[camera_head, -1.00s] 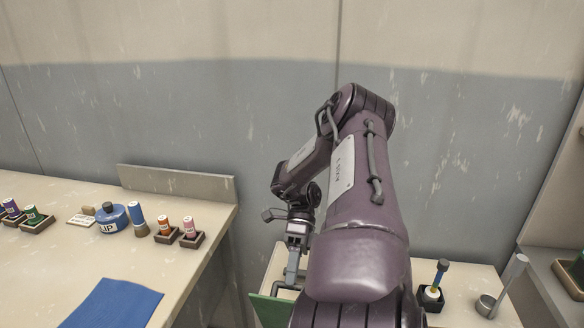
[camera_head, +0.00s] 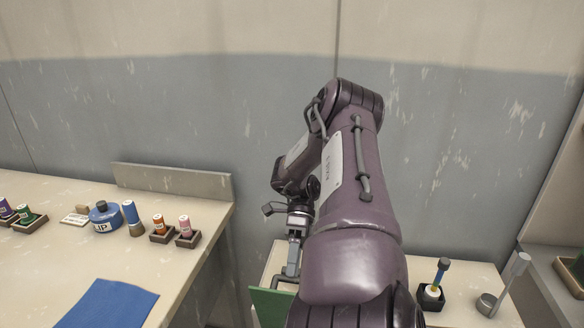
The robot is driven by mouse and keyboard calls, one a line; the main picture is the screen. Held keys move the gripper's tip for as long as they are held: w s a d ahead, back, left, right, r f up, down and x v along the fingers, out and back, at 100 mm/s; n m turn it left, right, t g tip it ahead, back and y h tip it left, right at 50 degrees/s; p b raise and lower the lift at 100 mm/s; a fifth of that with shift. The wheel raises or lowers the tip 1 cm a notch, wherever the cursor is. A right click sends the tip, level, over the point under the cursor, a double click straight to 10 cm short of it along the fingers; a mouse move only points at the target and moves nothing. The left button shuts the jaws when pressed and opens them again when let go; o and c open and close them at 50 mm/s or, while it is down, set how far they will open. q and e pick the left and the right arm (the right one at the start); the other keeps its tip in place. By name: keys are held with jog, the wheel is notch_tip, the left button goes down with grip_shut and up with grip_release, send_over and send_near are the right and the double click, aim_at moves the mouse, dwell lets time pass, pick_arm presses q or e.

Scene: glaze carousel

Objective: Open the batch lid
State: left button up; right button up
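A green panel (camera_head: 270,306), which looks like the batch lid, shows at the bottom of the head view, tilted up at the front left of the far table. Its lower part is cut off by the frame and partly hidden by my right arm. A grey bar-like handle stands at its upper edge. My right gripper (camera_head: 291,272) points down at this handle, and its narrow fingers appear closed on it, though the contact is small in the picture. My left gripper is not in view.
The left table (camera_head: 70,264) holds a blue cloth (camera_head: 107,305), a round blue pot (camera_head: 104,217), a blue bottle (camera_head: 132,218) and several bottles in small trays. On the far table (camera_head: 457,268) stand a boxed brush (camera_head: 432,297) and a grey ladle-like cup (camera_head: 488,304).

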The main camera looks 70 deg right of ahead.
jog(key=v, duration=0.5)
jog(key=shift+d+r+b, duration=0.2)
jog(key=shift+d+b, duration=0.1)
jog(key=shift+d, duration=0.05)
jog(key=shift+w, duration=0.1)
